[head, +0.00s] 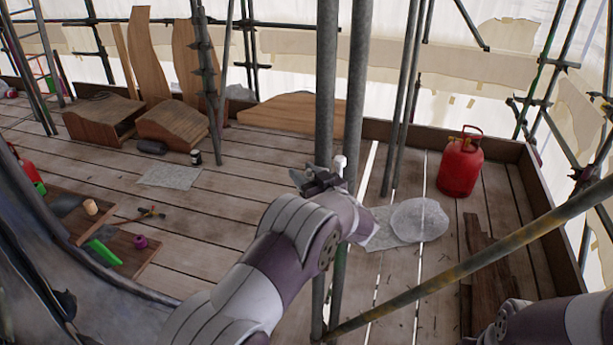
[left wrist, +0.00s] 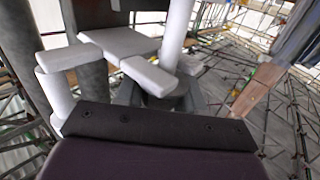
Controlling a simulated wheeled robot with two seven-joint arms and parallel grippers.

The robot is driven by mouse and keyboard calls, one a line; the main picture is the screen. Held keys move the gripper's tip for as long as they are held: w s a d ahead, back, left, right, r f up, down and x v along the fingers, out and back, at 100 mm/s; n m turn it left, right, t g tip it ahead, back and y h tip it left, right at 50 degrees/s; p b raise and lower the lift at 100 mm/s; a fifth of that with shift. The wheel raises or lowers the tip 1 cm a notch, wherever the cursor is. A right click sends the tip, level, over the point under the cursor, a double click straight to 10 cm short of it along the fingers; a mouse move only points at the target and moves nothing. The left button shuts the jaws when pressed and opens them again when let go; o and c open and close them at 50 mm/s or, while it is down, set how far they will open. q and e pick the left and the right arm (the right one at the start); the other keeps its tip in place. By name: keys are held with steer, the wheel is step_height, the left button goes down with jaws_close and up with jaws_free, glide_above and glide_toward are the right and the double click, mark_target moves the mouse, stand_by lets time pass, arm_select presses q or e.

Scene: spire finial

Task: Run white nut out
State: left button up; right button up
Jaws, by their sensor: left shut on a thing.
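My left gripper (head: 322,180) is at the middle of the head view, in front of two upright grey poles. Its dark jaws are shut on a small white piece at their tip, which I take to be the white nut (head: 340,164). The nut's thread and whatever it sits on are too small to tell. In the left wrist view, pale blocks and a white cylinder (left wrist: 177,28) stand close beyond the dark bar of my wrist; I cannot tell which part is the nut. My right arm shows only at the lower right, and its gripper is out of view.
Two grey poles (head: 326,80) rise next to my left gripper, and a slanting pole (head: 450,275) crosses the lower right. A red gas bottle (head: 461,165) and a clear sheet (head: 419,220) are on the plank floor. Tools lie on a board (head: 120,240) at left.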

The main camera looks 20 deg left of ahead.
arm_select(q)
steer(key=shift+n+g+y, duration=0.6)
steer(key=shift+g, duration=0.1)
steer(key=shift+s+a+r+g, duration=0.1)
steer(key=shift+g, duration=0.2)
steer(key=o, duration=1)
steer(key=shift+c, duration=0.2)
steer(key=shift+s+d+b, duration=0.2)
steer(key=shift+d+b, duration=0.2)
steer(key=shift+b, duration=0.05)
steer(key=b+v, duration=0.3)
steer(key=v, duration=0.8)
steer(key=shift+s+d, duration=0.2)
steer(key=shift+d, duration=0.15)
